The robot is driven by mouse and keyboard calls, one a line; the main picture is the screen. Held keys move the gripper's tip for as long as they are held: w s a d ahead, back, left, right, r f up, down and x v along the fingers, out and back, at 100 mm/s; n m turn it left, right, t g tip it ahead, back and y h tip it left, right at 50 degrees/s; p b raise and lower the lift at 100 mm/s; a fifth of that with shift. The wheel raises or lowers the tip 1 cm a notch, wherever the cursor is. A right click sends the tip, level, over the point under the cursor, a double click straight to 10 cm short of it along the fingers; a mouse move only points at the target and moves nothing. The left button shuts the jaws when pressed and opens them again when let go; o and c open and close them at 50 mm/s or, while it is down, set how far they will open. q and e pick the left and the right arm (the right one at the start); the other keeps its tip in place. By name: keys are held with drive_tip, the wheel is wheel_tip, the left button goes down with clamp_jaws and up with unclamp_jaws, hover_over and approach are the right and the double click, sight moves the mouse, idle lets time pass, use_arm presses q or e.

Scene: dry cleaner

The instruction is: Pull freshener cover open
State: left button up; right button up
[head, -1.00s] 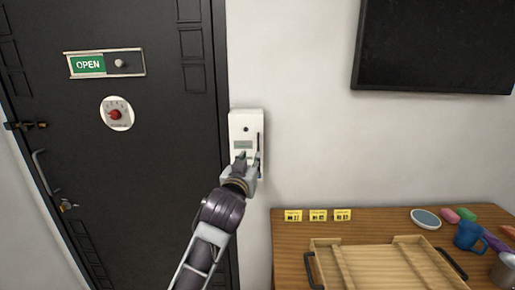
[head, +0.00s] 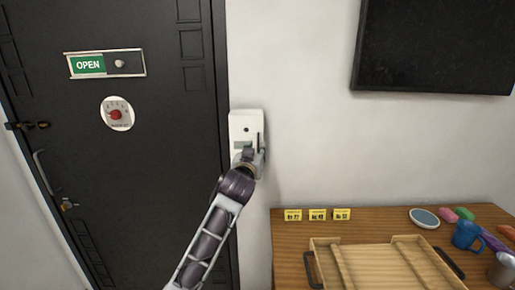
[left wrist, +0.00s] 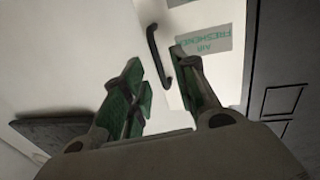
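The air freshener (head: 245,125) is a white box on the wall right of the door. Its grey label (left wrist: 208,52) and dark bar handle (left wrist: 157,55) show in the left wrist view, and the handle also shows on the box's right side in the head view (head: 259,140). The cover looks shut. My left gripper (head: 248,155) is at the lower front of the box, partly hidden by my wrist. In the left wrist view, its green-padded fingers (left wrist: 160,70) are apart, with the handle showing in the gap; contact cannot be told. My right gripper is not in view.
A black door (head: 150,180) with an OPEN sign (head: 88,65) stands at left. A wooden table (head: 290,240) at lower right holds a wooden tray (head: 318,248), yellow tags (head: 317,214), a blue mug (head: 467,235) and small items. A dark panel (head: 435,45) hangs above. The wall between is bare.

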sight(247, 138)
use_arm(q)
drive_tip(key=shift+w+d, duration=0.25)
drive_tip(key=shift+w, duration=1.15)
drive_tip(key=c, duration=0.6)
clamp_jaws()
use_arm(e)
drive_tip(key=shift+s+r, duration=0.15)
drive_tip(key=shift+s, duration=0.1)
